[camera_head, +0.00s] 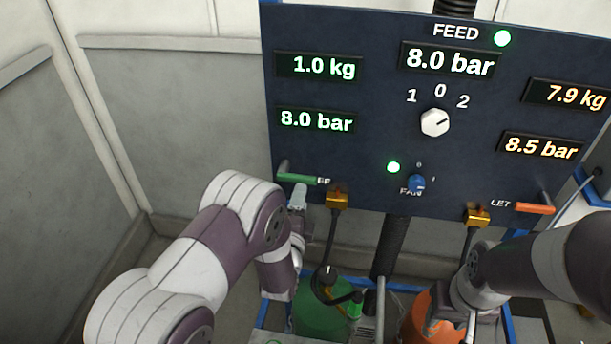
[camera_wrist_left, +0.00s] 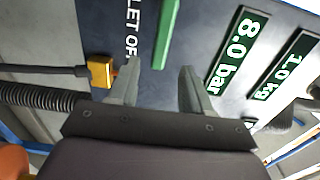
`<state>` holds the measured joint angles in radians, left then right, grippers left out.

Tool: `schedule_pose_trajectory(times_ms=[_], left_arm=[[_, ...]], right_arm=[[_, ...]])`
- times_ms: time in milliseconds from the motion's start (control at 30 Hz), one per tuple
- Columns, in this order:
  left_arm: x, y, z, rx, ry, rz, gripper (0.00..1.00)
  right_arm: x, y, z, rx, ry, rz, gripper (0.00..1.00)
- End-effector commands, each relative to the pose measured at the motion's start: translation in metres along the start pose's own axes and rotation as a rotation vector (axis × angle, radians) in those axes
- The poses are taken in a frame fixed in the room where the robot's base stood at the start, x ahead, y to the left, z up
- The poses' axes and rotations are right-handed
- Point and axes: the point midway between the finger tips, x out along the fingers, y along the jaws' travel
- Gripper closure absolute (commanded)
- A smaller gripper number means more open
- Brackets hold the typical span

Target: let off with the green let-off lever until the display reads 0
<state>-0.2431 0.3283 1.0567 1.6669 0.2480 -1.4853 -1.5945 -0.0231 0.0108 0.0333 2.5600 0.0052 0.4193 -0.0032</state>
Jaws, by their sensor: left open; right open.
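The green let-off lever (camera_head: 298,179) sticks out to the right from its pivot at the panel's lower left. The green displays above it read 1.0 kg (camera_head: 317,67) and 8.0 bar (camera_head: 316,121). My left gripper (camera_head: 298,197) is just below the lever in the head view, its fingers partly hidden. In the left wrist view my left gripper (camera_wrist_left: 158,88) is open and empty, with the lever (camera_wrist_left: 166,36) ahead of the gap between the fingers, apart from them. My right gripper (camera_head: 447,312) is low by the orange cylinder, largely hidden by its arm.
The feed display (camera_head: 449,60) reads 8.0 bar, with a white selector knob (camera_head: 435,123) turned toward 2. Orange displays read 7.9 kg and 8.5 bar (camera_head: 540,147). An orange lever (camera_head: 534,208), brass fittings with hoses, and green (camera_head: 320,318) and orange (camera_head: 424,318) cylinders crowd the area below.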

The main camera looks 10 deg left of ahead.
Motion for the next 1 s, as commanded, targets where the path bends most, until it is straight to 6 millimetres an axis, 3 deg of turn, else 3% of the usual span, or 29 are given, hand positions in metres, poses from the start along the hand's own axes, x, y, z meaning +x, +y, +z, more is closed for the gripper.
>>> schedule_pose_trajectory(times_ms=[100,300,500,733,767,900,1000], left_arm=[[0.027,-0.004,0.001,0.0,-0.001,-0.001,0.51],[0.062,-0.002,0.0,-0.001,-0.001,0.0,0.51],[0.076,0.0,0.0,-0.001,0.0,0.001,0.51],[0.077,0.0,0.0,-0.001,0.0,0.001,0.51],[0.077,0.0,0.0,-0.002,0.0,0.001,0.54],[0.077,0.0,0.0,-0.001,0.0,0.001,1.0],[0.077,0.0,0.0,-0.001,0.0,0.002,1.0]], right_arm=[[-0.012,0.0,-0.002,0.0,0.0,0.0,0.57],[-0.021,0.0,-0.003,0.0,0.0,0.0,0.57],[-0.024,0.0,-0.003,0.0,0.0,0.0,0.57],[-0.023,0.0,-0.003,0.0,0.0,0.0,0.57],[-0.023,0.0,-0.003,0.0,0.0,0.0,0.57],[-0.023,0.0,-0.003,0.0,0.0,0.0,0.57],[-0.023,0.0,-0.003,0.0,0.0,0.0,0.57]])
